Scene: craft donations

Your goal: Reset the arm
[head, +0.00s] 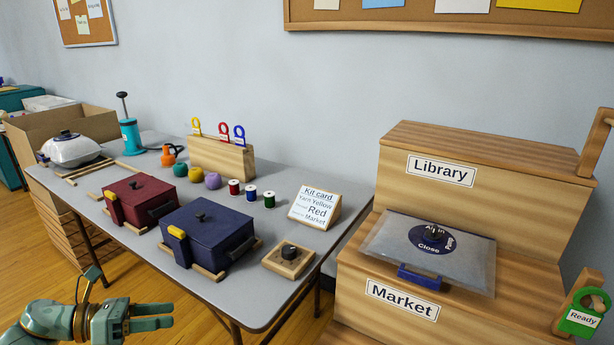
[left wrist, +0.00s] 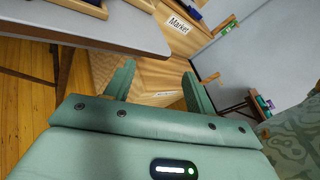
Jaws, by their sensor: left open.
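My left gripper (head: 152,317) is at the lower left of the head view, in front of the table's near side and below the tabletop. Its two green fingers are apart with nothing between them. In the left wrist view the open fingers (left wrist: 158,85) point toward the wooden Market box (left wrist: 160,65), with a clear gap before it. My right gripper does not show in either view.
The grey table (head: 150,245) holds a red box (head: 140,200), a blue box (head: 208,232), yarn balls, spools and a kit card (head: 314,208). Wooden Library (head: 440,170) and Market (head: 400,300) units stand at right. Open floor lies below the table's left side.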

